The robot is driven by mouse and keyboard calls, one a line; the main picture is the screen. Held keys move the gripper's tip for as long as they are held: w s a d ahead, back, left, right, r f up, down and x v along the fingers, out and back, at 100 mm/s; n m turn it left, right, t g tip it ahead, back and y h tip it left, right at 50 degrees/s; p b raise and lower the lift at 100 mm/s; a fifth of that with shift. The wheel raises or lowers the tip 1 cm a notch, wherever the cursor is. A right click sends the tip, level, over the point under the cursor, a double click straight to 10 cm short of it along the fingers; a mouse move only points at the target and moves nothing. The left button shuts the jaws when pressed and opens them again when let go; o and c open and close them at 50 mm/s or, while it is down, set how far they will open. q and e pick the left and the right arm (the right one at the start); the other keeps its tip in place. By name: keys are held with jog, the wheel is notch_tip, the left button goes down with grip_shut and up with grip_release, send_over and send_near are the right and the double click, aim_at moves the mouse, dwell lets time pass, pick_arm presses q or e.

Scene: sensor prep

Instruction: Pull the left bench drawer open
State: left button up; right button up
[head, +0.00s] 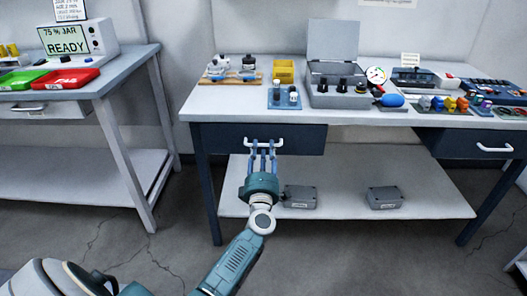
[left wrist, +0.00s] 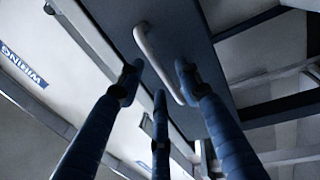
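The left bench drawer (head: 306,139) has a dark front and sits shut under the left part of the bench top. Its pale bar handle (head: 277,140) also shows in the left wrist view (left wrist: 148,46), running slantwise across the dark drawer front (left wrist: 187,30). My left gripper (head: 263,150) is right in front of the handle. Its blue fingers are spread apart in the left wrist view (left wrist: 158,82), with the handle's lower end between or just beyond the tips. I cannot tell whether they touch it. My right gripper is not in view.
The bench top (head: 225,109) carries a grey open case (head: 330,92), a yellow bin (head: 284,71) and several small items. Two grey boxes (head: 300,197) (head: 385,198) lie on the lower shelf. Another drawer (head: 465,144) is at right. A second table (head: 115,76) stands left.

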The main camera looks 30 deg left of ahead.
pick_arm(q)
jog(key=shift+w+a, duration=0.15)
jog(key=shift+w, duration=0.1)
grip_shut()
jog(key=shift+s, duration=0.1)
